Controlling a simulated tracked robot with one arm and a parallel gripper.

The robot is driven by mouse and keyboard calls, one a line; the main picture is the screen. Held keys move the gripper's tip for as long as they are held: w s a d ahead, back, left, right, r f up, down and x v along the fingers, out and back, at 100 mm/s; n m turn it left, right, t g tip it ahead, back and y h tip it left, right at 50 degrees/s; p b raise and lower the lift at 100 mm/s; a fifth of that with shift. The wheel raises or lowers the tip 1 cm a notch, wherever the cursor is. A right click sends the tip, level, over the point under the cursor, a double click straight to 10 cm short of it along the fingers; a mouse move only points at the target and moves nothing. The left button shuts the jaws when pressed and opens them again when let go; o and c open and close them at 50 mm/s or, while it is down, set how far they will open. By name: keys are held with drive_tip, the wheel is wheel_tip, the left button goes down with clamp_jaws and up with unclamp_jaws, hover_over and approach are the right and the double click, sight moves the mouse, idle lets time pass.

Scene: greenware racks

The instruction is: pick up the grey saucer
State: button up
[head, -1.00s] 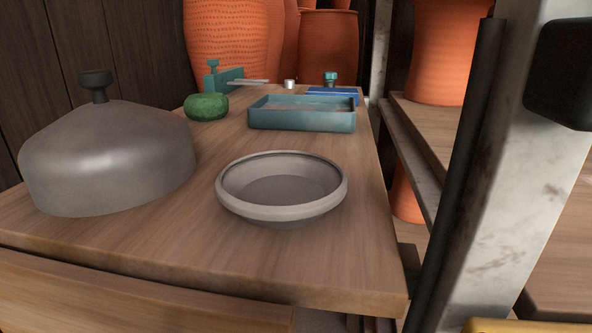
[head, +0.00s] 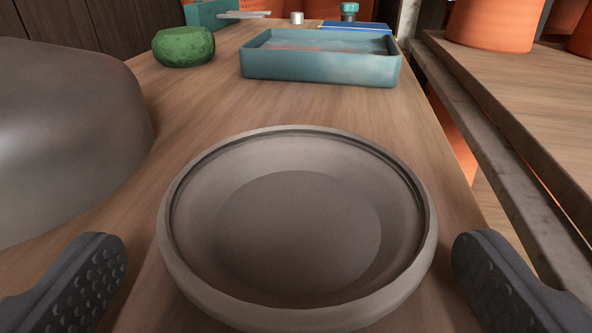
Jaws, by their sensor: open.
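The grey saucer (head: 298,225) is a shallow round dish with a raised rim. It sits upright and empty on the wooden table, large in the middle of the head view. My gripper (head: 287,262) is open, with one dark studded finger to the left of the saucer and the other to its right. Bare wood shows between the left finger and the rim, and a narrower gap shows on the right. The fingers appear apart from the saucer. I cannot tell their exact height against the rim.
A large grey domed lid (head: 65,140) stands close on the left. Behind the saucer are a teal tray (head: 320,68) and a green lump (head: 183,46). The wooden table (head: 200,105) ends at the right, beside a rack shelf (head: 505,85) with orange pots (head: 495,22).

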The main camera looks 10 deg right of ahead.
sight(299, 227)
drive_tip(key=shift+r+b+x, duration=0.2)
drive_tip(key=shift+b+x, duration=0.1)
drive_tip(key=shift+x, duration=0.95)
drive_tip(key=shift+r+b+x, duration=0.2)
drive_tip(key=shift+b+x, duration=0.05)
drive_tip(key=shift+x, duration=1)
drive_tip(key=shift+d, duration=0.15)
drive_tip(key=c, duration=0.8)
